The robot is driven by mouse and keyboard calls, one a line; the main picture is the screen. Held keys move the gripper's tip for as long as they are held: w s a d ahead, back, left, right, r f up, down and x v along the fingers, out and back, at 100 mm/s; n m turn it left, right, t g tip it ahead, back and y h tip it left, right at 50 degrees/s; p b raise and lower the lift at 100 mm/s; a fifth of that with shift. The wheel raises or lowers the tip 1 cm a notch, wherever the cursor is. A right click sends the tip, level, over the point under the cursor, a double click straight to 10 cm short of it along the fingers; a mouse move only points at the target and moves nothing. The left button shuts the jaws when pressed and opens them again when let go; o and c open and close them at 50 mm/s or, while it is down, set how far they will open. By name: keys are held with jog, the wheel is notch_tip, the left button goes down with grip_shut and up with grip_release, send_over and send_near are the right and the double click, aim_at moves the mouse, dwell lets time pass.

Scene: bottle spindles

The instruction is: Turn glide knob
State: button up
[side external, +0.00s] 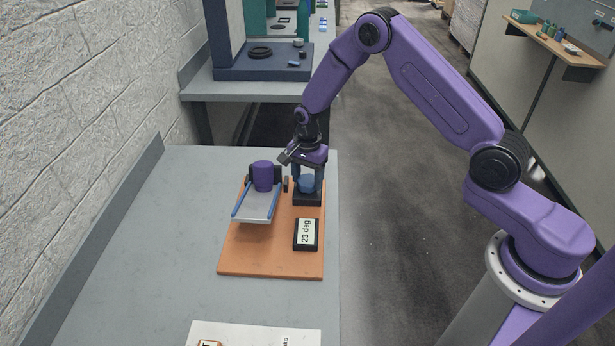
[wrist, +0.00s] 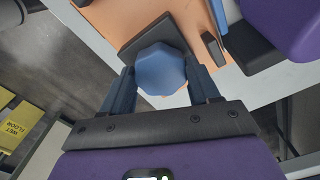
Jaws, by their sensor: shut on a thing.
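The glide knob (wrist: 160,70) is a blue, many-sided knob on a black square base, which also shows in the side external view (side external: 307,199). It stands at the right back part of an orange board. My gripper (side external: 308,183) points down over the knob from above. In the wrist view my gripper's (wrist: 160,88) two dark blue fingers sit on either side of the knob, shut on it. A purple cylinder (side external: 264,176) sits in a black holder left of the knob, above two blue rails.
The orange board (side external: 270,262) lies on a grey table (side external: 130,250) near its right edge. A white sheet (side external: 255,334) lies at the front. A white wall is on the left. The table's left part is clear.

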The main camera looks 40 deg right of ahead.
jog(key=n, duration=2)
jog(key=shift+n, duration=0.3)
jog(key=n, duration=0.4)
jog(key=shift+n, duration=0.3)
jog(key=o, duration=1)
jog(key=shift+o, duration=0.2)
